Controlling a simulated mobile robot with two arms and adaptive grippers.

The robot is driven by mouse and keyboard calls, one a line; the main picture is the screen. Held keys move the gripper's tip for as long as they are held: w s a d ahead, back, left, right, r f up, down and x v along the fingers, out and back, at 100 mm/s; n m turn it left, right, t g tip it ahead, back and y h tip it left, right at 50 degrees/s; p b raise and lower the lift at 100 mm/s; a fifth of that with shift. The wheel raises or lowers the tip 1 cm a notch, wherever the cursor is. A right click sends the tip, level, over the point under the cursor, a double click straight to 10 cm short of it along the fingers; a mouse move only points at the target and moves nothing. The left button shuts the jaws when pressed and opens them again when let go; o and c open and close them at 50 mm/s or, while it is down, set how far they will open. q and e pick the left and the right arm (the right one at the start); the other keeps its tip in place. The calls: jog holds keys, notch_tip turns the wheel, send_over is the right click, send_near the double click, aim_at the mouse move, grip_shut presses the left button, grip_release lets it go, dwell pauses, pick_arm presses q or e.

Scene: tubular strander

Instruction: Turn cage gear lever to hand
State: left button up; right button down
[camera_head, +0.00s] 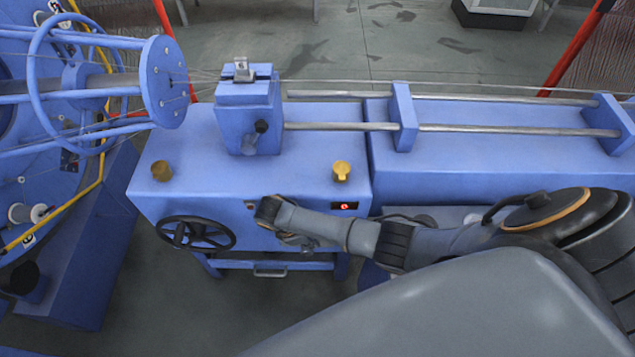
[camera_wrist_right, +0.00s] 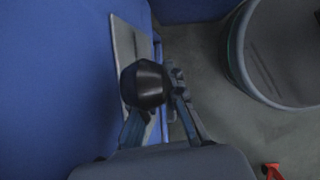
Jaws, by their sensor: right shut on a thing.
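My right gripper (camera_head: 290,238) is at the front face of the blue machine cabinet, low and right of the black handwheel. Seen from the head, my wrist hides most of its fingers and what they hold. In the right wrist view, a lever with a dark round knob (camera_wrist_right: 146,84) stands in front of a grey plate on the blue face. The right gripper's fingers (camera_wrist_right: 163,108) are closed around the lever, just behind the knob. The lever's angle and any position marks cannot be read. My left gripper is not in view.
The black handwheel (camera_head: 195,234) sits left of my right gripper. Another black-knobbed lever (camera_head: 261,127) is on the upper block. The strander cage (camera_head: 163,82) is at left.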

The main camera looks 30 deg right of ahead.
jog(key=shift+w+a+g+h+b, duration=0.45)
jog(key=shift+a+h+b, duration=0.2)
jog(key=shift+h+b, duration=0.25)
jog(key=c, duration=1.7)
grip_release()
jog(key=v, duration=1.2)
jog(key=shift+a, duration=0.1)
